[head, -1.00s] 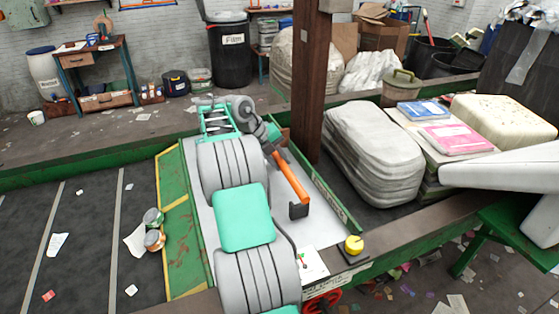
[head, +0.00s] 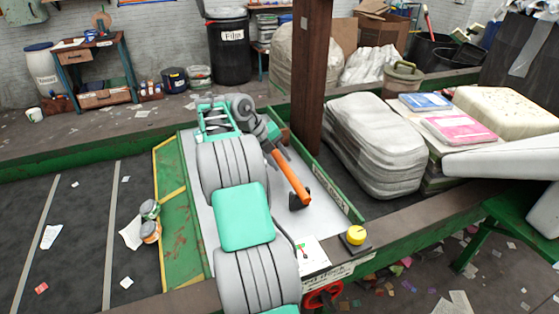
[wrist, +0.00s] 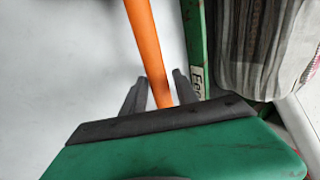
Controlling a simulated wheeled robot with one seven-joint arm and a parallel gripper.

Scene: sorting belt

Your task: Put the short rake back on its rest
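The short rake shows as an orange handle (head: 290,178), running from my gripper down to the right over the pale panel. In the wrist view the handle (wrist: 143,38) passes between the two dark fingers of my gripper (wrist: 160,82), which look closed around it. In the head view my gripper (head: 272,143) is at the handle's upper end, partly hidden by my arm. A small dark bracket (head: 297,201), which looks like the rest, stands on the panel by the handle's lower end. I cannot tell whether they touch. The rake's head is not clearly visible.
The pale panel (wrist: 60,60) is edged by a green rail (head: 335,187). A brown post (head: 309,80) rises just behind. A wrapped grey bale (head: 372,150) is at right. A yellow button (head: 356,235) sits at the front edge.

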